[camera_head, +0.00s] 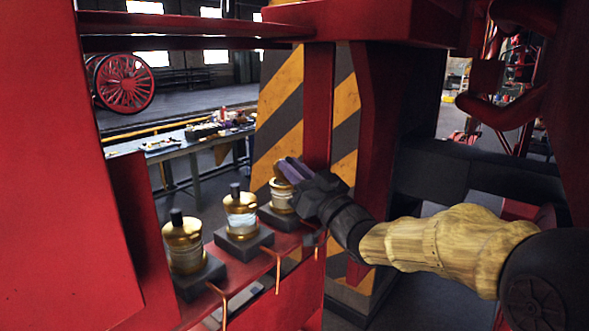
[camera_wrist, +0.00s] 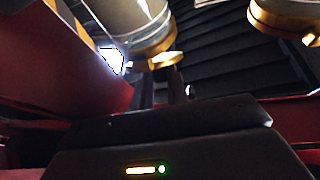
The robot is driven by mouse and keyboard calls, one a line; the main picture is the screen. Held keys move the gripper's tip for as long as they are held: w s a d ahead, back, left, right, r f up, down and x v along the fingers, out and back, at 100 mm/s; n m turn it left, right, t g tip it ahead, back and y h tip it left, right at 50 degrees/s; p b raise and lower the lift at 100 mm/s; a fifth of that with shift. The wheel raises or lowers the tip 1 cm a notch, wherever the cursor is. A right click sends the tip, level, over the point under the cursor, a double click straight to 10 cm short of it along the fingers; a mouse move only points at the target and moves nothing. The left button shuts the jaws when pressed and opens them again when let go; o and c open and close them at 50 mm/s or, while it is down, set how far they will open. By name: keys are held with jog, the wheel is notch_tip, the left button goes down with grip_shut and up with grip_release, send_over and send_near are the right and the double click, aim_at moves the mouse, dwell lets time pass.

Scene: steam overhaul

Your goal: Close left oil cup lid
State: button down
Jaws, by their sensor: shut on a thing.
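Three brass-and-glass oil cups stand in a row on a red ledge. The near one (camera_head: 184,245) at picture left and the middle one (camera_head: 241,212) are upright, with gold tops and black knobs. The far one (camera_head: 281,197) is at picture right, beside my gripper (camera_head: 288,171). Its gold lid (camera_head: 281,183) shows at the purple fingers, which are shut on it; the exact lid angle is partly hidden. In the wrist view a cup (camera_wrist: 135,25) looms above the dark fingers (camera_wrist: 172,88), with a gold part touching their tips. I cannot tell which cup the task calls left.
Red frame posts (camera_head: 318,110) and a striped yellow-black pillar (camera_head: 280,105) stand close behind the gripper. Thin copper pipes (camera_head: 277,270) hang off the ledge front. A workbench (camera_head: 195,150) with tools stands farther back.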

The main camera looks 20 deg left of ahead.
jog(key=shift+a+r+g+h+p, duration=0.15)
jog(key=shift+r+g+h+p, duration=0.2)
jog(key=shift+p, duration=0.35)
jog(key=shift+w+a+f+g+h+p, duration=0.15)
jog(key=shift+g+h+p, duration=0.25)
jog(key=shift+p, duration=0.55)
jog(key=shift+a+f+n+h+p, duration=0.15)
jog(key=shift+f+n+h+p, duration=0.15)
jog(key=shift+h+p, duration=0.15)
jog(key=c, duration=1.4)
grip_release()
jog(key=shift+o, duration=0.2)
jog(key=shift+d+f+b, duration=0.1)
jog(key=shift+d+b, duration=0.2)
jog(key=shift+d, duration=0.05)
jog(key=b+v, duration=0.6)
jog(key=v, duration=1.1)
